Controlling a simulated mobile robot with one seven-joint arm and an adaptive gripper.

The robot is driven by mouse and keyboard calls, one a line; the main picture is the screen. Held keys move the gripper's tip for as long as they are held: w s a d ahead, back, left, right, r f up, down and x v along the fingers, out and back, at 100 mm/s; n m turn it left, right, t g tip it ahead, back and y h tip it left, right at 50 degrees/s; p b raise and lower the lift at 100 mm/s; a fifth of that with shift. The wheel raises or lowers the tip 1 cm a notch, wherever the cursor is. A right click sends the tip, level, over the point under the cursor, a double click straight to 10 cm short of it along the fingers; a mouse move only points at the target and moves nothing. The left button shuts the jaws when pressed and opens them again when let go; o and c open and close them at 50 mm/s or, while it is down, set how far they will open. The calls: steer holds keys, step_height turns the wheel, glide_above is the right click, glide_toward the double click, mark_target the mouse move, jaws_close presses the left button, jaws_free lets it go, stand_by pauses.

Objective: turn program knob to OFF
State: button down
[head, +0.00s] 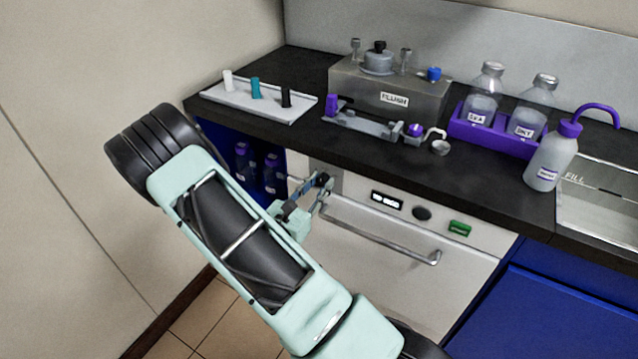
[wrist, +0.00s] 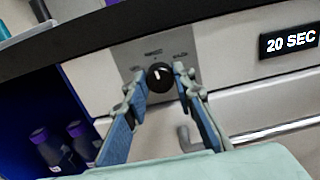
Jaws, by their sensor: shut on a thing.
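The program knob (wrist: 160,77) is a small round black dial on a grey plate (wrist: 186,50) in the wrist view. Its white mark points up and slightly left, near the middle of the labels above it. The labels are too small to read surely. My gripper (wrist: 159,74) has its two fingertips on either side of the knob and is shut on it. In the head view my gripper (head: 322,184) reaches the left end of the white front panel. There the knob is hard to tell from the fingertips.
Right of the knob are a display (head: 387,200) reading 20 SEC, a dark round part (head: 422,213) and a green switch (head: 459,229). A bar handle (head: 385,238) runs below. The black counter edge (wrist: 110,38) overhangs above. Purple-capped bottles (wrist: 82,142) stand in the blue recess at left.

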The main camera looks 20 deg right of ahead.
steer(key=n+p, duration=0.4)
steer(key=n, duration=0.1)
steer(key=shift+r+n, duration=0.15)
steer(key=shift+n, duration=0.25)
steer(key=n+p, duration=0.3)
steer(key=n, duration=0.2)
steer(key=shift+f+n, duration=0.2)
steer(key=shift+n, duration=0.1)
steer(key=c, duration=1.6)
jaws_free()
steer(key=v, duration=1.2)
